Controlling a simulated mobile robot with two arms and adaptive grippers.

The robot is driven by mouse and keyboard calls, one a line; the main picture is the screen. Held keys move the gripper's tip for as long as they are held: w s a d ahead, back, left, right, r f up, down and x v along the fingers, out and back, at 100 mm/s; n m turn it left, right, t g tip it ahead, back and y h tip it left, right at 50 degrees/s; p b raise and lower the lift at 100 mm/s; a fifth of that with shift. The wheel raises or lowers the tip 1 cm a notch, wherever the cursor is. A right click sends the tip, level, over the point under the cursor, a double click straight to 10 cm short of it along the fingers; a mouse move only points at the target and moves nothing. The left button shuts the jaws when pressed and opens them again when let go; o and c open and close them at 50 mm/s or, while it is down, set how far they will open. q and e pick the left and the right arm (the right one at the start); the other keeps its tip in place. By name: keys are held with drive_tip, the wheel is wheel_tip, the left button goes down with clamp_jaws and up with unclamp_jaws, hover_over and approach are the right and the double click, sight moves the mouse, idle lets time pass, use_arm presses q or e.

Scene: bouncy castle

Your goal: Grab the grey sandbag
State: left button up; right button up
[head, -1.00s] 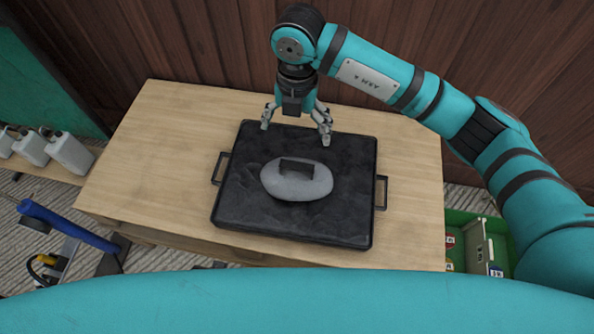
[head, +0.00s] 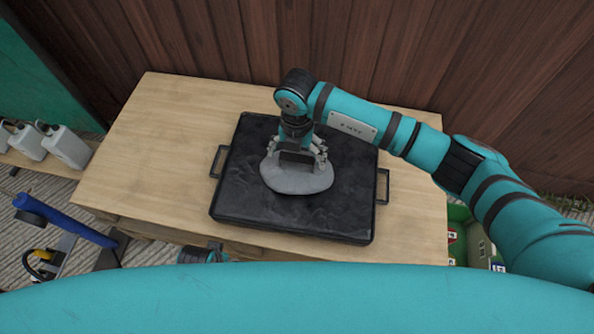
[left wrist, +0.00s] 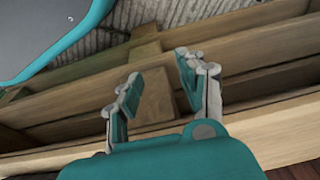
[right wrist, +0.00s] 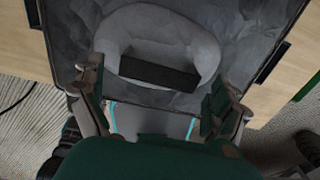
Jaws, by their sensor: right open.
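The grey sandbag (head: 297,182) is a rounded grey lump with a dark strap handle, lying on a black tray (head: 240,205) with side handles. In the right wrist view the sandbag (right wrist: 200,48) and its black strap lie just ahead of the fingers. My right gripper (head: 296,160) is open at the sandbag's far side, its fingers spread around the strap's width. Whether they touch the bag cannot be told. My left gripper (left wrist: 160,90) is open and empty in the left wrist view, in front of wooden planks.
The tray rests on a wooden table (head: 140,160) with bare wood on the left. A wooden wall (head: 400,50) stands behind. White jugs (head: 65,145) stand at the far left, and a green crate (head: 458,215) is on the right below the table.

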wheel_tip(320, 180, down, 2)
drive_tip(key=shift+f, duration=0.1)
drive_tip(key=c, duration=1.3)
drive_tip(key=shift+w, duration=0.1)
drive_tip(key=shift+c, duration=1)
drive_tip(key=shift+r, duration=0.3)
